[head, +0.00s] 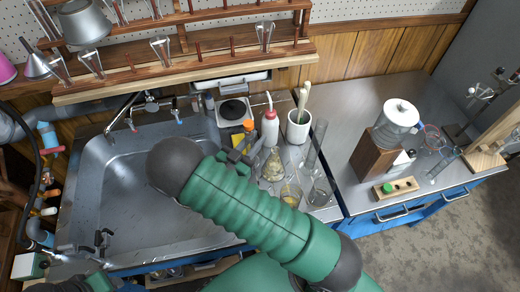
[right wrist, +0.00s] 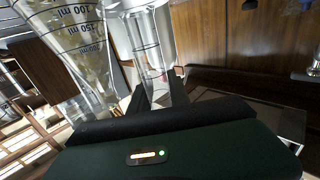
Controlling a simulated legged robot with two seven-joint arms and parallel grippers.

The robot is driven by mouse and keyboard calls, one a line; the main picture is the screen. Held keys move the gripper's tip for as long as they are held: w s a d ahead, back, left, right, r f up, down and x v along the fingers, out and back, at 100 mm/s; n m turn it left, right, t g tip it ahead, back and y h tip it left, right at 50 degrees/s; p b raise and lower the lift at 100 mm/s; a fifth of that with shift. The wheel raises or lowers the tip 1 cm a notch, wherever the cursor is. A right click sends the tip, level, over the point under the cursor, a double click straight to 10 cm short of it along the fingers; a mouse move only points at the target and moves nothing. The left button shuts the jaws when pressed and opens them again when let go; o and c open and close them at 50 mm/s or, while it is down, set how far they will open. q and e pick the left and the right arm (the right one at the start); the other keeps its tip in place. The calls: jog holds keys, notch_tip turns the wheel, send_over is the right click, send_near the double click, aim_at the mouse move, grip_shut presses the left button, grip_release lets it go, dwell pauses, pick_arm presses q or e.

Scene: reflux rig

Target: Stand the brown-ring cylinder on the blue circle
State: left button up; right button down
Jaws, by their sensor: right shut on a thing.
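My right gripper (head: 240,150) shows small and dark beyond my green forearm, at the right of the sink. In the right wrist view it is shut on a clear glass cylinder (right wrist: 152,48) with thin dark marks. I cannot make out a brown ring on it, and its foot is hidden. A tall clear cylinder (head: 316,143) stands at the right of the glassware group. No blue circle can be made out. My left gripper (head: 102,240) seems to be the dark shape over the sink's front left; its fingers are too small to judge.
A conical flask (head: 272,166) stands close beside my right gripper, also large in the right wrist view (right wrist: 75,45). A beaker (head: 291,195), a wash bottle (head: 270,127) and a white pot (head: 298,127) crowd nearby. The right steel bench (head: 345,100) has free room.

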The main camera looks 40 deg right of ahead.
jog(key=f, duration=0.3)
jog(key=shift+a+b, duration=0.3)
jog(key=shift+d+f, duration=0.2)
jog(key=shift+d, duration=0.25)
jog(key=c, duration=1.4)
grip_release()
jog(key=shift+d, duration=0.1)
jog(key=shift+o, duration=0.8)
jog(key=shift+a+r, duration=0.15)
jog(key=shift+a, duration=0.25)
jog(key=shift+d, duration=0.1)
